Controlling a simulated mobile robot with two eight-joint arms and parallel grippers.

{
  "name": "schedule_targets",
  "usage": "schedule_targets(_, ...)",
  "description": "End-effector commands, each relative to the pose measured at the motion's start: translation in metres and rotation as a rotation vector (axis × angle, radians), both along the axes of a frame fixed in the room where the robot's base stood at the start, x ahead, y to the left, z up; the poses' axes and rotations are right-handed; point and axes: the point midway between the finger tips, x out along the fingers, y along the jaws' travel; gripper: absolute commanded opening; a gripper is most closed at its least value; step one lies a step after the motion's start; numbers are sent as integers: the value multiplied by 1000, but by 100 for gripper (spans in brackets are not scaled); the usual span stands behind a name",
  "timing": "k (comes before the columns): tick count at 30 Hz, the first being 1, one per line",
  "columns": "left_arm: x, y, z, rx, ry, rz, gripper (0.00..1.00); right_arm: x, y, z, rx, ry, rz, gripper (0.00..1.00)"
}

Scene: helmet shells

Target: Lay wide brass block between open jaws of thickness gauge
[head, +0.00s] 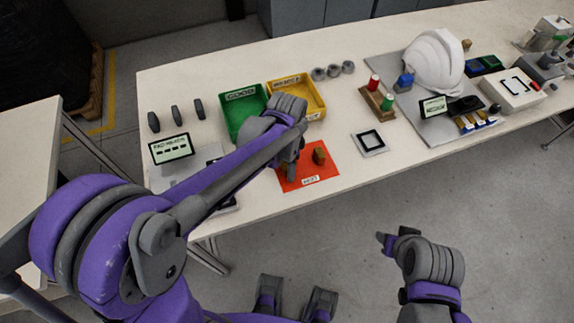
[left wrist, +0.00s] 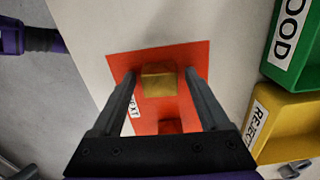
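The wide brass block (head: 319,156) sits on an orange-red mat (head: 326,173) marked NEXT. In the left wrist view the block (left wrist: 158,80) shows beyond and between the fingers. My left gripper (head: 289,168) is open above the mat, just left of the block in the head view and apart from it. In the left wrist view its two fingers (left wrist: 160,95) are spread and empty. The gauge's jaws cannot be made out; my left arm covers much of the grey plate (head: 208,156) beside a small display (head: 172,148). My right gripper (head: 386,241) is off the table's front edge; its opening is unclear.
A green GOOD bin (head: 230,113) and a yellow REJECT bin (head: 316,108) stand behind the mat. A white helmet shell (head: 434,60) stands farther right.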

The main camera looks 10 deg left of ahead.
Motion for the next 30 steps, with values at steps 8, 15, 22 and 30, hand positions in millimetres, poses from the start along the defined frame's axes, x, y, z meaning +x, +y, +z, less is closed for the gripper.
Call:
schedule_targets(8,0,0,0,0,0,0,26,0,0,0,0,0,0,50)
schedule_targets(15,0,0,0,0,0,0,0,0,0,0,0,0,0,50)
schedule_targets(22,0,0,1,0,0,0,0,0,0,0,0,0,0,50)
schedule_targets(30,0,0,38,0,0,0,0,1,0,5,0,-2,0,50)
